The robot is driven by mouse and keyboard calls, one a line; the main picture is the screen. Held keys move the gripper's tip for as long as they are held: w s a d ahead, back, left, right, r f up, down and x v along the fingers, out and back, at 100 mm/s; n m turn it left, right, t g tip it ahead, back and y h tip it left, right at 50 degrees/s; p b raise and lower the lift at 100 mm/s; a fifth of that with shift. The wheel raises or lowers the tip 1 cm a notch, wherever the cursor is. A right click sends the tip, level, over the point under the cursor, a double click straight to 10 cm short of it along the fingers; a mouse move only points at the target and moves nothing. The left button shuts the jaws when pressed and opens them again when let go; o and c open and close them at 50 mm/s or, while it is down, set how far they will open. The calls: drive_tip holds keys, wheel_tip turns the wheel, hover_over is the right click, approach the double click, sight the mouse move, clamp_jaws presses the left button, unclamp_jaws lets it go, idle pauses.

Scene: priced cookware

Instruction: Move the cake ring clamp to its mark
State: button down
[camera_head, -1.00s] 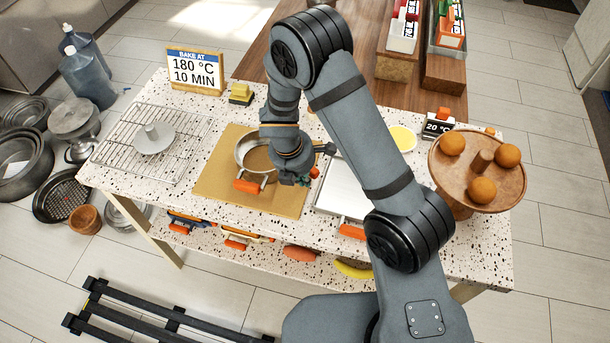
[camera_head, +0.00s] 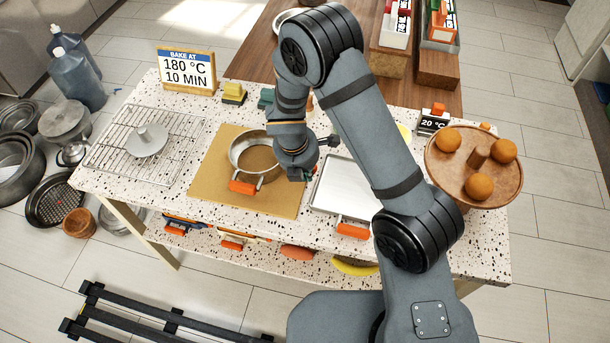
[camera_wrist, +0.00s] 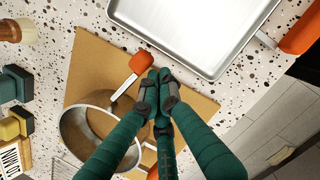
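The silver cake ring (camera_head: 237,150) stands on a tan board, with an orange-tipped handle (camera_head: 243,187) at its front. In the wrist view the ring (camera_wrist: 68,132) is at lower left. An orange-tipped lever (camera_wrist: 138,63), apparently part of the clamp, sticks out beside it; my arm hides it in the head view. My gripper (camera_wrist: 158,78) has green fingers whose dark tips come together just beside the orange tip. No object shows between them; I cannot tell whether they touch the lever. In the head view my wrist hides the fingertips. I cannot make out the mark.
A metal tray (camera_head: 345,190) with an orange handle lies right of the tan board (camera_head: 215,190). A wire rack (camera_head: 110,150) with a cone-centred pan (camera_head: 148,143) is at left. A cake stand (camera_head: 435,165) with oranges is at right. Yellow (camera_head: 234,92) and teal blocks stand behind.

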drive_tip(key=shift+a, duration=0.2)
drive_tip(key=shift+s+a, duration=0.35)
drive_tip(key=shift+a, duration=0.2)
drive_tip(key=shift+s+a+f, duration=0.1)
drive_tip(key=shift+s+a, duration=0.1)
drive_tip(key=shift+s, duration=0.05)
drive_tip(key=shift+s+a+f+b, duration=0.1)
drive_tip(key=shift+s+a+b, duration=0.2)
drive_tip(key=shift+s+b, duration=0.25)
drive_tip(key=shift+s+a+f+b, duration=0.1)
drive_tip(key=shift+s+a+b, duration=0.2)
drive_tip(key=shift+s, duration=0.35)
drive_tip(key=p+v, duration=0.3)
drive_tip(key=v, duration=0.7)
drive_tip(key=shift+s+r, duration=0.25)
drive_tip(key=shift+r, duration=0.05)
drive_tip(key=shift+f, duration=0.1)
